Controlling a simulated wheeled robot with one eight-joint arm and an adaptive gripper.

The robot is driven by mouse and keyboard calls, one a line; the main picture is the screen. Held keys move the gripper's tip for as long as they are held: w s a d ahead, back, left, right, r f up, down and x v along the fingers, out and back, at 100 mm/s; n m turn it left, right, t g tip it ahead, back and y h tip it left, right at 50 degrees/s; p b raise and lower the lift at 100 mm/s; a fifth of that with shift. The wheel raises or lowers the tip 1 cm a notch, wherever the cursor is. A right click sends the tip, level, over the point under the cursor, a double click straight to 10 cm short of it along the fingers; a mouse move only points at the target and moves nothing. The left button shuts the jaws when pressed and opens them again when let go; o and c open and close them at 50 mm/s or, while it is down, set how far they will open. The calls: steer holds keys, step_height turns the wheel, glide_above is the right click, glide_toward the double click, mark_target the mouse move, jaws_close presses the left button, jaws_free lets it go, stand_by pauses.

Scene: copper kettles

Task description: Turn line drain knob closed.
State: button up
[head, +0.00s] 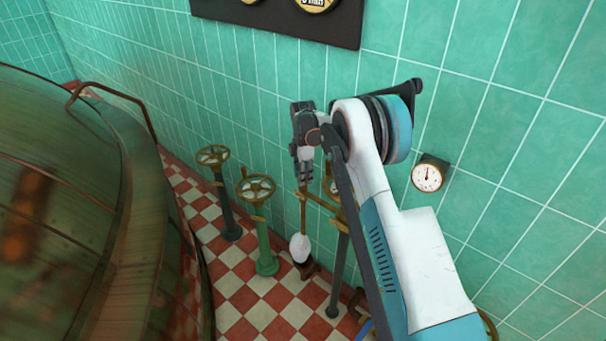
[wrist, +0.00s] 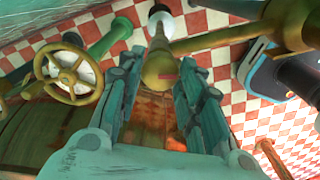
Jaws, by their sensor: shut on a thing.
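My gripper (head: 304,172) is at the end of my arm, pointing down near the tiled wall. In the wrist view, my gripper (wrist: 162,66) has one finger on each side of a rounded brass piece, apparently the line drain knob (wrist: 158,68), and is shut on it. A small pink-red mark shows on or in front of the brass. A brass stem (head: 303,214) runs down below the gripper to a white bulb-like part (head: 300,248) near the floor. The exact contact and the knob's turn angle cannot be read; my gripper hides the knob in the head view.
Two brass handwheels on posts, one dark (head: 213,156) and one green (head: 256,188), stand left of the gripper. A big copper kettle (head: 70,200) fills the left. A brass pipe (wrist: 230,38) passes close by on the right. A gauge (head: 428,176) hangs on the wall.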

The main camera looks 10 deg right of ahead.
steer(key=m, duration=0.7)
steer(key=shift+p, duration=0.4)
steer(key=m, duration=0.4)
steer(key=shift+m, duration=2.1)
steer(key=o, duration=1.1)
steer(key=shift+c, duration=0.2)
steer(key=shift+r, duration=0.1)
step_height(320, 180, up, 12)
